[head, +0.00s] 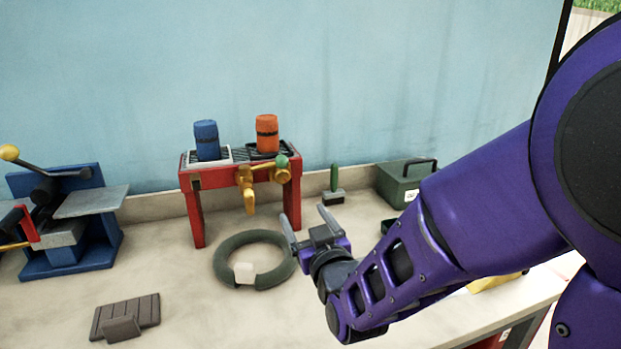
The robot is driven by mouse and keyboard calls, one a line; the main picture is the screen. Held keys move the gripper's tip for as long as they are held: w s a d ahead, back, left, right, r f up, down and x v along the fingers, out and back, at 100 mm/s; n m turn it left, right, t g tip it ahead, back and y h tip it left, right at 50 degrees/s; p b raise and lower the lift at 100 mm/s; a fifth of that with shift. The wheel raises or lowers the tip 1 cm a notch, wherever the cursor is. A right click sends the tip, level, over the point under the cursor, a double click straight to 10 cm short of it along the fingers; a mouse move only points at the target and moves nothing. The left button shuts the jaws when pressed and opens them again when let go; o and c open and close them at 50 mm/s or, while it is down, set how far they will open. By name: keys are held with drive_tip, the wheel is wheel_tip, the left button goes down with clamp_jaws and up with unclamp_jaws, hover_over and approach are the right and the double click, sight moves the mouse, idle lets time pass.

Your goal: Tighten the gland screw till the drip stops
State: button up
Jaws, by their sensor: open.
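Yellow brass taps (247,190) hang on the front of a red stand (196,214), one with a green knob (281,161). The gland screw cannot be made out at this size, and no drip can be seen. A blue barrel (206,140) and an orange barrel (267,133) stand on top of the red stand. My gripper (305,217) is open and empty, its fingers apart, in front of and below the taps at the right. It touches neither tap as far as I can tell.
A dark green ring (232,275) with a white tag lies left of my gripper. A blue press (70,255) stands at far left, a grey slatted piece (125,317) in front. A green-handled brush (333,190) and green box (403,182) are behind right. The counter's front middle is clear.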

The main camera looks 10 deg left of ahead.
sight(283, 179)
drive_tip(key=x, duration=1.6)
drive_tip(key=shift+a+p, duration=0.2)
drive_tip(key=shift+p, duration=0.1)
drive_tip(key=shift+c, duration=0.3)
